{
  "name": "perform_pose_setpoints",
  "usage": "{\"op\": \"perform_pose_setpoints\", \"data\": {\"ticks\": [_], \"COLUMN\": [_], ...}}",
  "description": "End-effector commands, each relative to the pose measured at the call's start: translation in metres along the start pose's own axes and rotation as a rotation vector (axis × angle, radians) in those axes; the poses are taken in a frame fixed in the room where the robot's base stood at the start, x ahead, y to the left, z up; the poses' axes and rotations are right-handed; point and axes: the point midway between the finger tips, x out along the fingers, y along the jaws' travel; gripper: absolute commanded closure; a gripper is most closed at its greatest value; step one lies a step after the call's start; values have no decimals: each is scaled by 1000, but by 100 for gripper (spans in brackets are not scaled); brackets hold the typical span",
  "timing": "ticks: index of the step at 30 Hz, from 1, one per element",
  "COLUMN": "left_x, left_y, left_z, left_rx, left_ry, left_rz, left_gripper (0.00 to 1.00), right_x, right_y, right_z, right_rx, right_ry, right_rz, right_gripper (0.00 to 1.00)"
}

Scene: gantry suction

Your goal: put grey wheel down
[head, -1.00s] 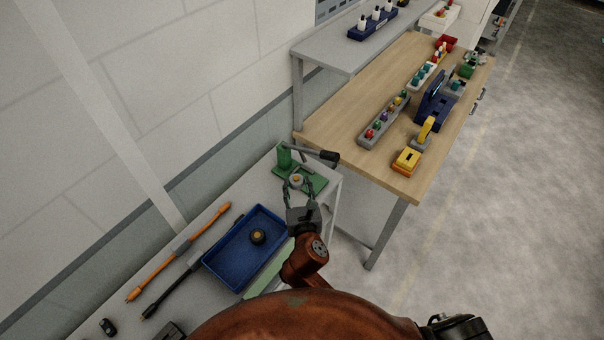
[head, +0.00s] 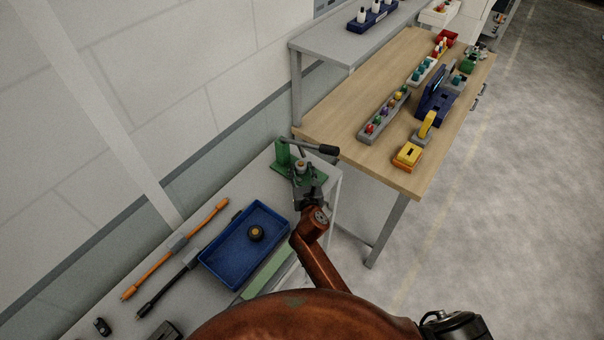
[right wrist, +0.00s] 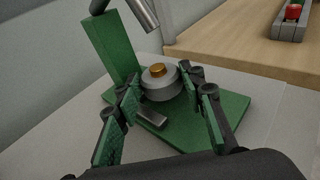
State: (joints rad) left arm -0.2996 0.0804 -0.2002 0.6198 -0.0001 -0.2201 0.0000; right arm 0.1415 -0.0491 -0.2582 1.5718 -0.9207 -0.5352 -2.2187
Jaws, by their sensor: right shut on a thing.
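The grey wheel (right wrist: 158,87), with a brass-coloured hub, is between the fingers of my right gripper (right wrist: 160,92). In the head view the wheel (head: 299,167) shows at the tip of my right gripper (head: 301,178), which is shut on it. The wheel is over the green base plate of a lever press (head: 282,153), close to its upright. I cannot tell if it touches the plate. In the wrist view a short metal bar (right wrist: 152,119) lies on the green plate in front of the wheel. My left gripper is not in view.
The press lever's black handle (head: 328,150) reaches right. A wooden table (head: 345,120) stands beyond.

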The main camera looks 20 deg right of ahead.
Motion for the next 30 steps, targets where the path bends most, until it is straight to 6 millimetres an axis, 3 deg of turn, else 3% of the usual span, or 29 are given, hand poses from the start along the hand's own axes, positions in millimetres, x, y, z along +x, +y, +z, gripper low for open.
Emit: {"op": "perform_pose_setpoints", "data": {"ticks": [3, 15, 16, 23, 30], "left_x": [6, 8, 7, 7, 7], "left_y": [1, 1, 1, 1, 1], "left_z": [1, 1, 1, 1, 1], "left_rx": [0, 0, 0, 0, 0], "left_ry": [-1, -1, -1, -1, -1], "left_rz": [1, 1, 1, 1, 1], "left_gripper": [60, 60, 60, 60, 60], "right_x": [3, 4, 3, 3, 3], "right_y": [0, 0, 0, 0, 0], "right_z": [-14, -17, -17, -17, -18], "right_rx": [2, -2, -1, -1, -1], "right_ry": [0, -1, -1, 0, 1], "right_rz": [0, 0, 0, 0, 0], "right_gripper": [93, 93, 61, 46, 46]}}
